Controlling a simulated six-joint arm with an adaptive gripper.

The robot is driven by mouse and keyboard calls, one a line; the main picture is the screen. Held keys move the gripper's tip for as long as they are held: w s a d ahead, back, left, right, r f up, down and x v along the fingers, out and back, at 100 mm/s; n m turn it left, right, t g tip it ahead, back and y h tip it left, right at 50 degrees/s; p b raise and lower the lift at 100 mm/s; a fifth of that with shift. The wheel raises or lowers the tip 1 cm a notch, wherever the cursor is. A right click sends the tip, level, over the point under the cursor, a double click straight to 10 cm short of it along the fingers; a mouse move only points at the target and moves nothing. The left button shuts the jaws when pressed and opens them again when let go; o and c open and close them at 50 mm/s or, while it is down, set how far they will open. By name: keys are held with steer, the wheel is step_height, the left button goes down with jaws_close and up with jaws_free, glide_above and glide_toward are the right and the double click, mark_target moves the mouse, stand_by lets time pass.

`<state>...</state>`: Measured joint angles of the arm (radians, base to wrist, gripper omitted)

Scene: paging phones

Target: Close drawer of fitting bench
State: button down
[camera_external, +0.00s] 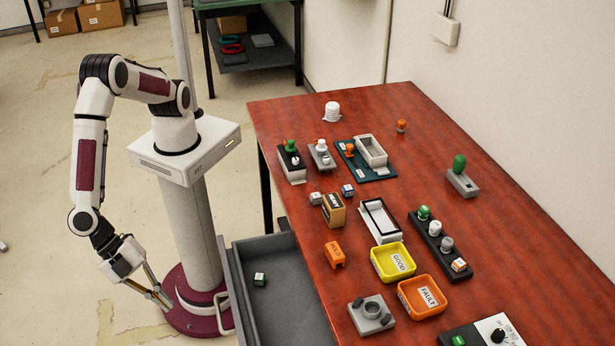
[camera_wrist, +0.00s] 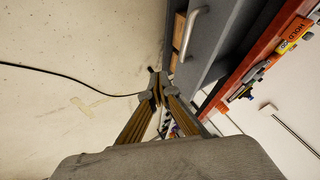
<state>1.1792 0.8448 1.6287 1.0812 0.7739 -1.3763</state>
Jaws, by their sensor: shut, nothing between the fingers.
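The grey drawer (camera_external: 238,290) stands pulled out from the left side of the red-topped fitting bench (camera_external: 290,160). A small green-and-white cube (camera_external: 259,280) lies inside it. The drawer's pale handle (camera_external: 222,300) is on its left-facing front; the handle (camera_wrist: 190,34) and grey front also show in the wrist view. My gripper (camera_external: 163,301) is low over the floor, to the left of the drawer front and apart from it in the picture. Its fingers (camera_wrist: 158,88) are together and empty, pointing toward the handle side in the wrist view.
My arm's column stands close to the drawer's back left.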

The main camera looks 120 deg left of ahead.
steer(key=shift+w+f, duration=0.1)
steer(key=w+a+f, duration=0.3)
steer(key=w+f, duration=0.3)
steer(key=w, duration=0.3)
steer(key=shift+a+f, duration=0.25)
steer(key=shift+f, duration=0.1)
stand_by(0.5)
stand_by(0.3)
glide_above(295, 314)
steer(key=shift+d, duration=0.1)
stand_by(0.5)
stand_by(0.4)
